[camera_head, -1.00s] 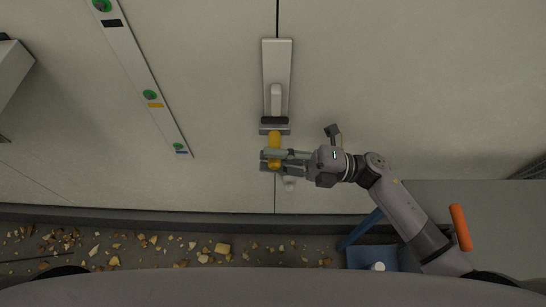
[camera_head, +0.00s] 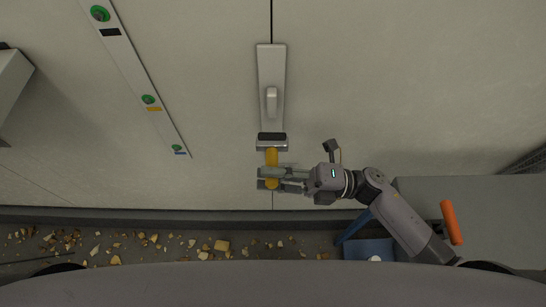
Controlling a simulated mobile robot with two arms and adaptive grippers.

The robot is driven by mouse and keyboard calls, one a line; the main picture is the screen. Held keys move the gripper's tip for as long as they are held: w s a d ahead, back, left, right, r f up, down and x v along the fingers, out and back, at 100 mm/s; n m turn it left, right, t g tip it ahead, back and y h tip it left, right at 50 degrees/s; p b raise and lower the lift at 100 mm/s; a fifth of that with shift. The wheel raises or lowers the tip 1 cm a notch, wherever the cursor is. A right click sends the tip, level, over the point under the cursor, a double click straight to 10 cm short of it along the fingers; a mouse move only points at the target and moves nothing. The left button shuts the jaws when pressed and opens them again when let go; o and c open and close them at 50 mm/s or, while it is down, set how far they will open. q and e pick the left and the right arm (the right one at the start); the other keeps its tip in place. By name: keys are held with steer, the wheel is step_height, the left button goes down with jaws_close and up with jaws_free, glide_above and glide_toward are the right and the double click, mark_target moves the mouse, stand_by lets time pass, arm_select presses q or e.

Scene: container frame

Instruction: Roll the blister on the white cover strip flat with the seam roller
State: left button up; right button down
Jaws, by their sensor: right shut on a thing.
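The white cover strip (camera_head: 271,62) runs up and down over the seam in the pale wall panels. The blister (camera_head: 271,102) shows as a raised, elongated bump at the middle of the strip. The seam roller has a dark roller (camera_head: 272,137) across the strip's lower part, below the blister and apart from it. Its yellow handle (camera_head: 271,156) points down. My right gripper (camera_head: 269,178) is shut on this handle, and its fingers hide part of it. Whether the roller presses on the strip cannot be told. My left gripper is not in view.
A strip with green discs and coloured labels (camera_head: 148,99) slants along the panel at left. A grey box (camera_head: 12,80) juts in at the left edge. Yellowish crumbs (camera_head: 221,246) litter the floor. A blue stool (camera_head: 362,247) stands below my right arm. The panel around the strip is clear.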

steer(key=s+p, duration=0.2)
steer(key=s, duration=0.8)
